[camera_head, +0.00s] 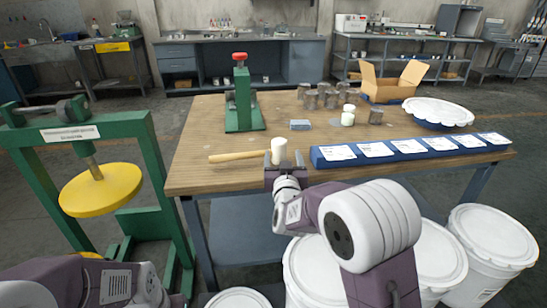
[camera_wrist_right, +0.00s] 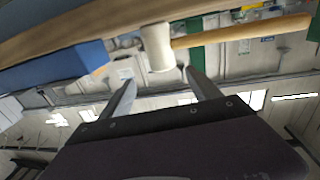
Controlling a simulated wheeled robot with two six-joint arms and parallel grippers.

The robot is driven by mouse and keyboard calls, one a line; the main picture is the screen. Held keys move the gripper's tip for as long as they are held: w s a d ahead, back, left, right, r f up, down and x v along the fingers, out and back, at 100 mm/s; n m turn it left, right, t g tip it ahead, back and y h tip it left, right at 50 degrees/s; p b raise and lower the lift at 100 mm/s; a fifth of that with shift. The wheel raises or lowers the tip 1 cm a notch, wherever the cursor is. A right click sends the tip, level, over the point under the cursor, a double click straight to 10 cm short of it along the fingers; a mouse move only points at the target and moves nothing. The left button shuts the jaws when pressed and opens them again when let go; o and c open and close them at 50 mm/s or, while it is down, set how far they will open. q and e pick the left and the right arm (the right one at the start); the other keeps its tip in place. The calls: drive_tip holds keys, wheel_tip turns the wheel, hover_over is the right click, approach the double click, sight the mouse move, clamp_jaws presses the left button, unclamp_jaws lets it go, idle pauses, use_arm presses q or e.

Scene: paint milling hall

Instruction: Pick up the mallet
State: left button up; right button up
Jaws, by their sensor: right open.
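The mallet has a white cylindrical head (camera_head: 279,150) and a light wooden handle (camera_head: 238,156). It lies near the front edge of the wooden table, its handle pointing left. My right gripper (camera_head: 285,172) is at the table's front edge, just in front of the mallet head. In the right wrist view the gripper (camera_wrist_right: 160,82) has its fingers apart with nothing between them. The white head (camera_wrist_right: 157,47) is just beyond the fingertips, and the handle (camera_wrist_right: 240,30) runs off to the right. My left arm shows at the bottom left, but its gripper is not in view.
A blue strip with white labels (camera_head: 411,147) lies right of the mallet. A green press (camera_head: 243,110), metal cans (camera_head: 325,97), a cardboard box (camera_head: 391,84) and a white lid (camera_head: 438,111) stand behind. A green frame (camera_head: 60,136) is left; white buckets (camera_head: 493,236) are below.

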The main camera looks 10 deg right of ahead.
sight(280, 145)
drive_tip(key=w+p, duration=0.2)
drive_tip(key=w, duration=0.1)
drive_tip(key=shift+w+d+r, duration=0.15)
drive_tip(key=shift+w+d, duration=0.1)
drive_tip(key=shift+d, duration=0.1)
drive_tip(key=shift+w, duration=0.1)
drive_tip(key=shift+w+a, duration=0.1)
drive_tip(key=shift+w, duration=0.1)
drive_tip(key=w, duration=0.4)
drive_tip(key=shift+w, duration=0.4)
clamp_jaws()
